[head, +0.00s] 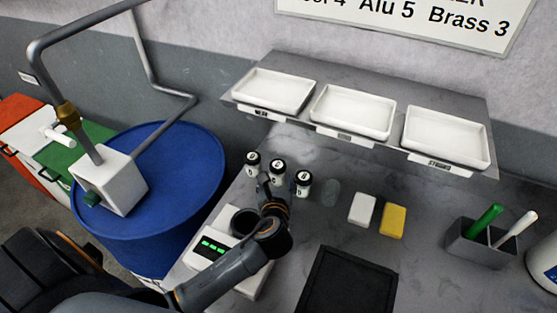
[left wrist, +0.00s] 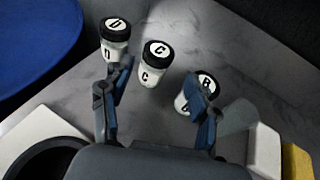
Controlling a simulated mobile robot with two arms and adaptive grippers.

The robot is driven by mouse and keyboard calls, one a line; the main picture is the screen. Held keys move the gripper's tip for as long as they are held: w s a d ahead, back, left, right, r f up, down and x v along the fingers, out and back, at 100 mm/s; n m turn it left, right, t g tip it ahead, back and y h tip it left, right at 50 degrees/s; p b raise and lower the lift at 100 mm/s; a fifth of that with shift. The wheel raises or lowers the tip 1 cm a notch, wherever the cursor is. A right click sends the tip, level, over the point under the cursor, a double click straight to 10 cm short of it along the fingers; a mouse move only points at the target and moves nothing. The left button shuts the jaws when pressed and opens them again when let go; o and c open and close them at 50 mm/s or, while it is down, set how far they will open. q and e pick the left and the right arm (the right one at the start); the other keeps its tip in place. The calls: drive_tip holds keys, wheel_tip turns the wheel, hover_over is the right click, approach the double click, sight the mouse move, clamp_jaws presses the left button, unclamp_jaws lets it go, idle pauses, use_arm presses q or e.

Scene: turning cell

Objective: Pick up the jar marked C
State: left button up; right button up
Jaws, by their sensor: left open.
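The jar marked C (left wrist: 151,75) is white with a black lid and stands upright in the middle of a row of three. In the head view it is the middle jar (head: 277,170). The jar marked D (left wrist: 115,42) stands to its left. In the head view the left gripper (head: 272,190) is just in front of the jars. My right gripper is not in view.
A scale (head: 207,250) with a green display sits under my left arm. A faint translucent object (head: 331,192), a white block (head: 362,208) and a yellow block (head: 393,221) lie right of the jars. A black mat (head: 350,282) lies in front. White trays (head: 352,110) line the shelf behind.

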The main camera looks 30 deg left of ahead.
sight(278, 166)
use_arm(q)
drive_tip(key=x, duration=0.4)
drive_tip(key=shift+w+a+p, duration=0.15)
drive_tip(key=shift+w+p, duration=0.1)
drive_tip(key=shift+p, duration=0.05)
drive_tip(key=x, duration=0.4)
drive_tip(key=shift+w+a+f, duration=0.1)
drive_tip(key=shift+w, duration=0.1)
drive_tip(key=x, duration=0.3)
drive_tip(key=shift+w+f, duration=0.15)
drive_tip(key=shift+w, duration=0.05)
drive_tip(key=shift+w+a+f, duration=0.1)
drive_tip(key=shift+w+f, duration=0.05)
drive_tip(key=shift+w, duration=0.05)
drive_tip(key=shift+s, duration=0.1)
drive_tip(key=shift+c, duration=0.9)
drive_tip(key=c, duration=1)
drive_tip(key=shift+c, duration=0.4)
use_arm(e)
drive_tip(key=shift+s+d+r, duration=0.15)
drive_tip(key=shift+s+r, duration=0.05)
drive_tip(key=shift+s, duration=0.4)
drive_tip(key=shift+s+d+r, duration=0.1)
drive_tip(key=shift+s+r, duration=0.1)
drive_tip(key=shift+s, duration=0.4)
use_arm(q)
clamp_jaws()
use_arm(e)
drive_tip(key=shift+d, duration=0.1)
